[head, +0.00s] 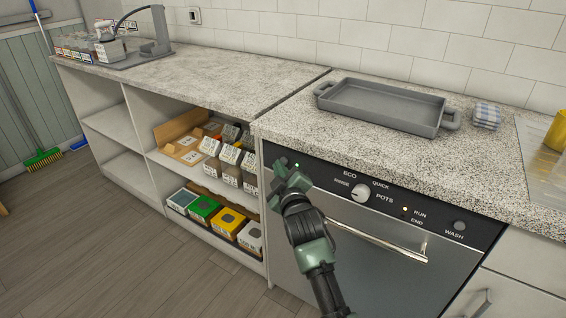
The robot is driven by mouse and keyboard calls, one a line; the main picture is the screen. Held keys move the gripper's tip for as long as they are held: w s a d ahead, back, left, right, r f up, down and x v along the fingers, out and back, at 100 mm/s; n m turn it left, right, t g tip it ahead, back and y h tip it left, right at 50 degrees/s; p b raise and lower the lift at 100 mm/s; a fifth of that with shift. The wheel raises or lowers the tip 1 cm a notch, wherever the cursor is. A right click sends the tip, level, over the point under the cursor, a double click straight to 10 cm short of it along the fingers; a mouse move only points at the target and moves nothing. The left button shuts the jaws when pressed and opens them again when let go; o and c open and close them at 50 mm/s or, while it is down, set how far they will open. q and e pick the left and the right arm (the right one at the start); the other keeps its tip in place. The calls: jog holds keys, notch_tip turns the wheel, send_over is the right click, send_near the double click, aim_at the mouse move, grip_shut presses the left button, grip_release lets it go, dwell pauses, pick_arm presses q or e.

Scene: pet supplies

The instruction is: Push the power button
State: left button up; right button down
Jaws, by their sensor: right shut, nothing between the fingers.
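The dishwasher (380,250) has a black control panel (330,183) under the counter edge. My right gripper (281,172) is shut and empty, in front of the panel's left end. A small green light (297,165) shows just beside its fingers. No power button can be made out; the gripper covers part of that end of the panel. I cannot tell whether the fingers touch the panel. A round dial (360,193) sits mid-panel, with a round WASH button (459,226) at the right end. My left gripper is not in view.
A grey tray (385,122) and a folded checked cloth (487,115) lie on the counter above. Open shelves with several boxes (230,165) stand left of the dishwasher. A bar handle (375,238) sticks out below the panel.

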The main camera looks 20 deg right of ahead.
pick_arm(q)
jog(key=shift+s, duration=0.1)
pick_arm(e)
jog(key=shift+w+d, duration=0.1)
jog(key=shift+d, duration=0.05)
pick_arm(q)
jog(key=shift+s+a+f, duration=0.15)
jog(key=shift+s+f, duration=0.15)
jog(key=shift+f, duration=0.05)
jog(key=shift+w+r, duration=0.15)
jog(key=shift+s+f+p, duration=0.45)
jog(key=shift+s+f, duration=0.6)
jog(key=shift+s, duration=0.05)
pick_arm(e)
jog(key=shift+s+a, duration=0.4)
jog(key=shift+a, duration=0.1)
